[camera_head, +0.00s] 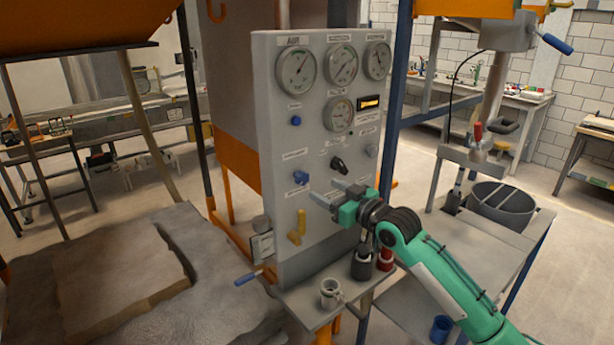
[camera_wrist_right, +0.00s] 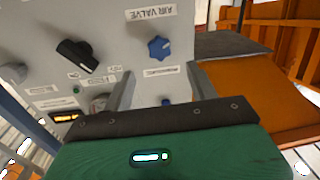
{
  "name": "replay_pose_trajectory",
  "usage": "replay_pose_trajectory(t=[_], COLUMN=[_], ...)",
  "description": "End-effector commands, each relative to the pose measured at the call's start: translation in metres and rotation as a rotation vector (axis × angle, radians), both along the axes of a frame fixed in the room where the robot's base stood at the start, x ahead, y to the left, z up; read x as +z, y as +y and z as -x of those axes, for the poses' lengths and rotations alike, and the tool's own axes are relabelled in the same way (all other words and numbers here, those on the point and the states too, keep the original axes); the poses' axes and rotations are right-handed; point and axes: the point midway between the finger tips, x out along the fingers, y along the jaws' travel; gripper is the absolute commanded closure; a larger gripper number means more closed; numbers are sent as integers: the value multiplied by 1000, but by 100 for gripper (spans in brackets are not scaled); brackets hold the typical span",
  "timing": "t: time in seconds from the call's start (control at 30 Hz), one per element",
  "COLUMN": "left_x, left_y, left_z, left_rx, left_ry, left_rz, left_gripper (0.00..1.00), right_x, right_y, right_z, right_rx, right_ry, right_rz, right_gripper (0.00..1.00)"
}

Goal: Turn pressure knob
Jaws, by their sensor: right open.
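The grey control panel (camera_head: 270,215) carries a blue star-shaped knob (camera_head: 301,178), which also shows in the right wrist view (camera_wrist_right: 158,48). My right gripper (camera_head: 324,189) is open and empty, to the right of the blue knob in the head view. In the right wrist view its fingers (camera_wrist_right: 161,72) are apart, with the knob between and beyond their tips; I see no contact. My left gripper is not in view.
A black knob (camera_head: 339,165) and a yellow valve handle (camera_head: 297,228) are on the same panel close to my right gripper. Gauges (camera_head: 297,70) sit above. A shelf below holds a metal cup (camera_head: 331,292) and a dark bottle (camera_head: 361,263).

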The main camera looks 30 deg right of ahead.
Motion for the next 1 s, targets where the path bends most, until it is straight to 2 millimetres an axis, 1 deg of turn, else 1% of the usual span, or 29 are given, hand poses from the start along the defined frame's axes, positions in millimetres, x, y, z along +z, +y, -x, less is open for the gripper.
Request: replay_pose_trajectory(t=[0.03, 0.3, 0.5, 0.67, 0.9, 0.93, 1.0], left_x=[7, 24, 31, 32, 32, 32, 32], left_y=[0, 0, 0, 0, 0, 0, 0], left_z=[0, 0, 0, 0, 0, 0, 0], left_rx=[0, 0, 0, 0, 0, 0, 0], left_ry=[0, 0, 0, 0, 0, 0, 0], left_rz=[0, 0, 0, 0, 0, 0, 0], left_gripper=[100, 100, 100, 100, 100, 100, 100], right_x=[4, 3, 2, -1, -1, -1, -1], right_y=[0, 8, 11, 13, 13, 13, 13], right_z=[-9, -51, -73, -79, -80, -80, -80], right_rx=[-2, -1, -2, -1, -1, -1, -1], right_ry=[-2, -1, 1, 2, 1, 1, 1], right_rz=[-3, -3, -2, 0, 0, 0, 0], right_gripper=[42, 42, 42, 42, 42, 44, 57])
